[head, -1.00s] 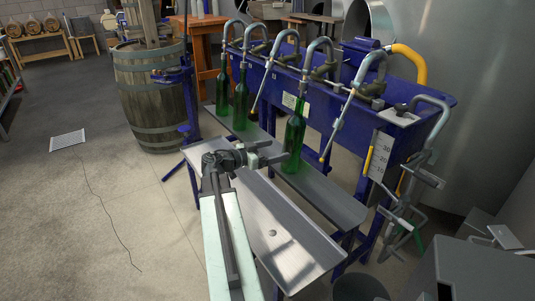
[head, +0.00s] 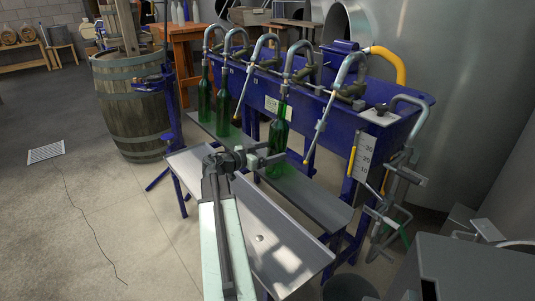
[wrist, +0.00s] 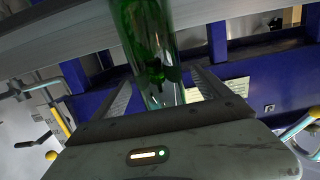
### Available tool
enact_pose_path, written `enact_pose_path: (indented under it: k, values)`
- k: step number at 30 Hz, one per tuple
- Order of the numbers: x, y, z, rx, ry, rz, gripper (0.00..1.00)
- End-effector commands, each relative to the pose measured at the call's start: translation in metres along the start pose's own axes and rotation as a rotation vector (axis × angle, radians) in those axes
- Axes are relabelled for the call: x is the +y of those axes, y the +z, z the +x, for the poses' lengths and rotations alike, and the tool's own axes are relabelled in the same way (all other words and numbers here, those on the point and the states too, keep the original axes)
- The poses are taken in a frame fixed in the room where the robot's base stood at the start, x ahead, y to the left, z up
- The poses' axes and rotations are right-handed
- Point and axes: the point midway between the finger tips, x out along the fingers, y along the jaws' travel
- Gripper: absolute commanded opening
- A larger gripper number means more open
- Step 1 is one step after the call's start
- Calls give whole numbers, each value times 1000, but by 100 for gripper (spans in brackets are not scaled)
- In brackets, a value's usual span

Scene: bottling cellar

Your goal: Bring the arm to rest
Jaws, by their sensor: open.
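My gripper (head: 269,155) is open beside a green bottle (head: 280,131) that stands upright on the steel shelf (head: 318,201) under a filling spout. In the wrist view the same bottle (wrist: 145,42) shows between the two spread fingers, with visible room at its sides. I cannot tell how deep it lies between them. My arm reaches forward over the lower front tray. Two more green bottles, a far left one (head: 205,97) and another (head: 223,102), stand under spouts farther left.
The blue filling machine (head: 385,106) has several curved spouts, two of them without bottles below. A barrel (head: 131,110) stands at the left, a steel tank (head: 440,60) at the right. A grey box (head: 470,265) is at the lower right. Open floor (head: 60,220) lies at the left.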

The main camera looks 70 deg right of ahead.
Motion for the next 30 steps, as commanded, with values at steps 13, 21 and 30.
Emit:
enact_pose_path:
  k: [13, 21, 30]
  values:
    - [1, 0, 21, 0, 1, 0, 86]
    - [1, 0, 27, 0, 0, 0, 86]
    - [1, 0, 27, 0, 1, 0, 25]
